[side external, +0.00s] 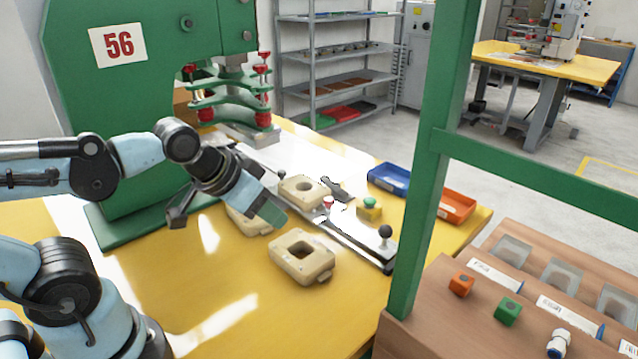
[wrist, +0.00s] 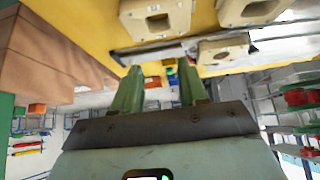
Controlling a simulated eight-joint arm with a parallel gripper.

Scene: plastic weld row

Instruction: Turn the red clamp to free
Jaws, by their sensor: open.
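A small red part (side external: 328,202), which looks like the red clamp, sits by the front right of a cream mould block (side external: 302,190) on the metal slide. A dark lever (side external: 333,187) stands right beside it. Whether the clamp is locked or free cannot be told. My gripper (side external: 271,211) is above the table, left of the red part and apart from it, pointing down and right. In the wrist view its two green fingers (wrist: 160,76) are spread with nothing between them. The red part is not clearly seen in that view.
Cream moulds (side external: 302,258) lie near my gripper. The slide ends in a black knob (side external: 385,232); a yellow box with a green button (side external: 369,207) stands near it. A green press (side external: 120,100) rises behind; a green post (side external: 432,160) stands right. Free table lies in front.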

